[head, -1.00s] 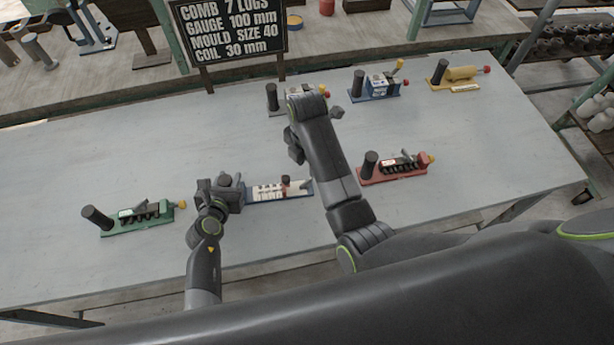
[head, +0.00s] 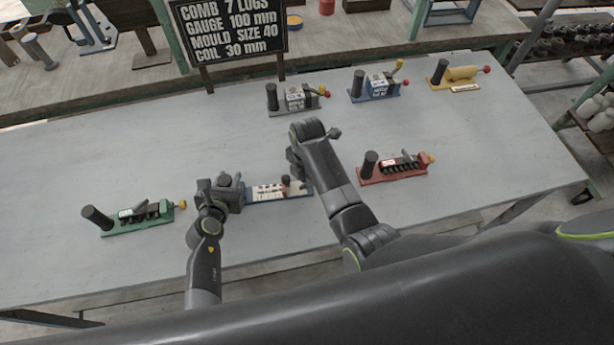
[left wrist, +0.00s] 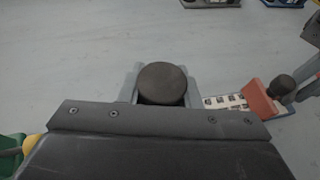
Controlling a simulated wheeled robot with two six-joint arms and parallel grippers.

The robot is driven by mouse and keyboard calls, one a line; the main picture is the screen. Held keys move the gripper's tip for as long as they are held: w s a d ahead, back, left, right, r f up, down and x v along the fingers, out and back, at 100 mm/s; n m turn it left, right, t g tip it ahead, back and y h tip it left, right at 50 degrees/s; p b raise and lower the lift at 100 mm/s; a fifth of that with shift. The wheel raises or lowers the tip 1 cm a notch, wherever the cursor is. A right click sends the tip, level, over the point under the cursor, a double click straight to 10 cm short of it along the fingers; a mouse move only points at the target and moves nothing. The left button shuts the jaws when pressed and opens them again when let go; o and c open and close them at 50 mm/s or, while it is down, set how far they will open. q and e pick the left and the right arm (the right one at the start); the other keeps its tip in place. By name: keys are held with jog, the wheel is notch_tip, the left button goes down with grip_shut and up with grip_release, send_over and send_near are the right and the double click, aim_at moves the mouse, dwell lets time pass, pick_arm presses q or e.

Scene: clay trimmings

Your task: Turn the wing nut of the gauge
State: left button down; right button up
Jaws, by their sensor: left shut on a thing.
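The gauge is a blue base with a white marked strip (head: 268,192), lying near the table's front. A red slider block (left wrist: 259,98) with a dark round knob (left wrist: 282,87) stands on it. My left gripper (head: 226,184) is shut on the gauge's dark upright post at its left end; the post's round top (left wrist: 162,84) shows between the jaws in the left wrist view. My right gripper (head: 297,169) is over the gauge's right end, close to the slider. Its fingers are mostly hidden by its own arm. I cannot make out the wing nut clearly.
A green tool (head: 140,215) lies left and a red one (head: 397,167) right of the gauge. Grey (head: 296,98), blue (head: 376,86) and yellow (head: 459,77) tools stand at the back. A sign (head: 230,28) reads gauge 100 mm.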

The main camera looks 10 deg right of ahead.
pick_arm(q)
jog(key=shift+s+f, duration=0.15)
jog(key=shift+f, duration=0.1)
pick_arm(e)
grip_shut()
jog(key=shift+m, duration=0.3)
jog(key=m, duration=1.1)
jog(key=shift+m, duration=0.3)
jog(key=m, duration=0.5)
jog(key=shift+s+a, duration=0.1)
jog(key=m, duration=0.4)
jog(key=shift+r+m, duration=0.1)
jog(key=shift+m, duration=0.2)
